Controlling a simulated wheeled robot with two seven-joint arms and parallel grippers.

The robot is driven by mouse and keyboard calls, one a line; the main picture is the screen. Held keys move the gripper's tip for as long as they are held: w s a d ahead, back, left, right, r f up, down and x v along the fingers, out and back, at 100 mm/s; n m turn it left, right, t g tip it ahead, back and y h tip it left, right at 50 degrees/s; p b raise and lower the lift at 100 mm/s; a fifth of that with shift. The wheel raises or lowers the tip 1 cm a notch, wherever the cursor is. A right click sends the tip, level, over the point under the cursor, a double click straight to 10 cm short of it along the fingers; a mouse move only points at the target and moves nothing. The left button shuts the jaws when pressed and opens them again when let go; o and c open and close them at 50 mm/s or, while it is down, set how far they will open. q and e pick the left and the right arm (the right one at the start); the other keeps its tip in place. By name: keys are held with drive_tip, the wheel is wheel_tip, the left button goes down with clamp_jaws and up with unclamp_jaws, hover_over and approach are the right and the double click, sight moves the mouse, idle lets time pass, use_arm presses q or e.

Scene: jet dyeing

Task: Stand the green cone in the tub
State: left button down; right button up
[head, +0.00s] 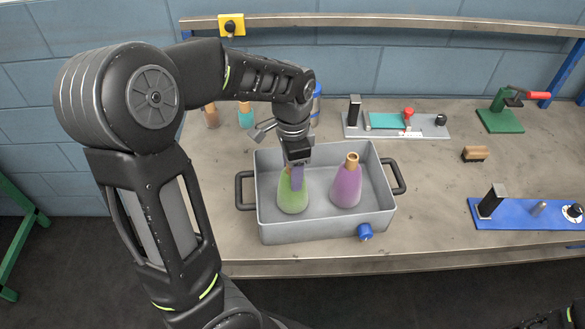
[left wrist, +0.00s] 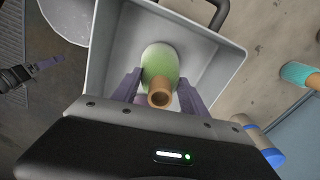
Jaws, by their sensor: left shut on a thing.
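The green cone (head: 292,198) with a brown tip is upright inside the grey tub (head: 312,231), in its left half. My left gripper (head: 297,178) comes down from above and is shut on the cone's upper part. In the left wrist view the green cone (left wrist: 160,62) sits between the purple fingers, its tip (left wrist: 160,95) toward the camera, and the tub wall (left wrist: 222,68) is around it. I cannot tell whether its base touches the tub floor. My right gripper (left wrist: 46,65) shows small over the dark floor in the left wrist view; its opening is unclear.
A purple cone (head: 346,187) stands in the tub's right half. Brown (head: 211,116) and teal (head: 246,115) cones stand behind the tub on the left. A grey fixture (head: 380,135), brush (head: 474,154), green clamp (head: 500,120) and blue fixture (head: 525,216) are on the bench.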

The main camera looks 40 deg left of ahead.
use_arm(q)
drive_tip(key=shift+f, duration=0.2)
drive_tip(key=c, duration=0.6)
unclamp_jaws()
drive_tip(key=shift+r, duration=0.1)
drive_tip(key=shift+r, duration=0.1)
wheel_tip(320, 180, up, 12)
drive_tip(key=shift+r+b, duration=0.1)
drive_tip(key=shift+b, duration=0.45)
